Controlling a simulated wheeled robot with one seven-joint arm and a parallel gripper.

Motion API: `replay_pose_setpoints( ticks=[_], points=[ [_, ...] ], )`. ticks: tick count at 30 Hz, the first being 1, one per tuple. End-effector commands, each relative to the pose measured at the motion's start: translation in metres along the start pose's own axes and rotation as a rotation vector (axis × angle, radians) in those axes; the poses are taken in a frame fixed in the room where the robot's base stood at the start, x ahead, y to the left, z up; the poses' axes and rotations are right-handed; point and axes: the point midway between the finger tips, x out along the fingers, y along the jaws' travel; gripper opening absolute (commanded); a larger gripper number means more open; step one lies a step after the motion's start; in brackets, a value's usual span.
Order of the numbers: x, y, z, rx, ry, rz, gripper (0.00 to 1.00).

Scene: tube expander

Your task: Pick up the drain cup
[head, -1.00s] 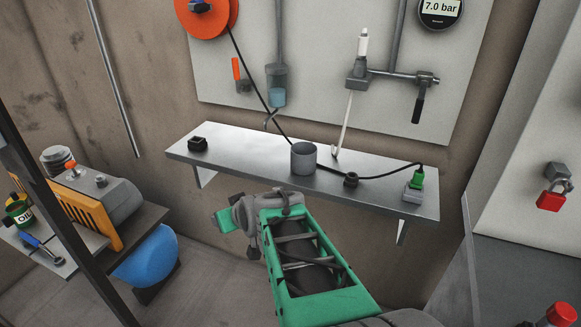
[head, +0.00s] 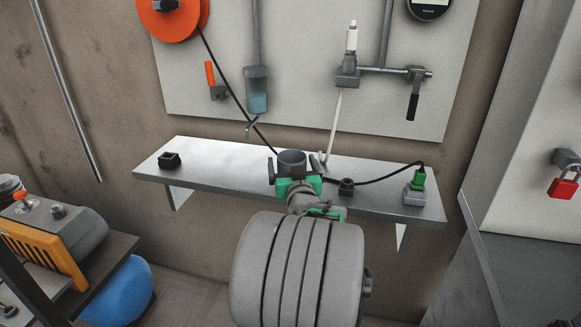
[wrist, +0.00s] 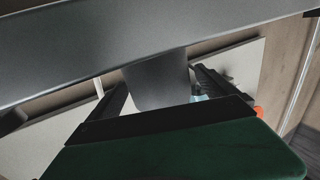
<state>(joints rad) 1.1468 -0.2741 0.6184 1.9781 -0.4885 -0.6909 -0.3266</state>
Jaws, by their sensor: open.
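The drain cup, a plain grey cylinder (head: 292,157), stands upright on the metal wall shelf (head: 215,157), near its middle. My gripper (head: 295,168) is open at the front of the cup, with one dark finger to the cup's left and one to its right. The palm hides the cup's lower part in the head view. In the wrist view the cup (wrist: 157,84) shows between the two dark fingers of my gripper (wrist: 165,92). I cannot tell whether either finger touches it.
A black block (head: 169,160) sits at the shelf's left end. A small dark fitting (head: 346,187) stands just right of my gripper, by a black cable. A green plug on a grey block (head: 415,188) is at the right end. A filter bowl (head: 257,92) hangs behind.

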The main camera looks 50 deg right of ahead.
Motion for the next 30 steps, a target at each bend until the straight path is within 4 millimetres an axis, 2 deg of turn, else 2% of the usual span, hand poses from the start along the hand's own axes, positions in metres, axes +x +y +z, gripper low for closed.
replay_pose_setpoints(
  ticks=[3, 5, 12, 30],
  points=[
    [0.022, 0.0, -0.001, 0.001, -0.001, -0.003, 0.96],
    [0.028, 0.0, 0.0, 0.0, -0.001, -0.003, 0.96],
    [0.031, -0.001, 0.0, 0.0, 0.0, -0.004, 0.96],
    [0.03, -0.002, 0.0, 0.001, -0.001, -0.006, 0.47]
  ],
)
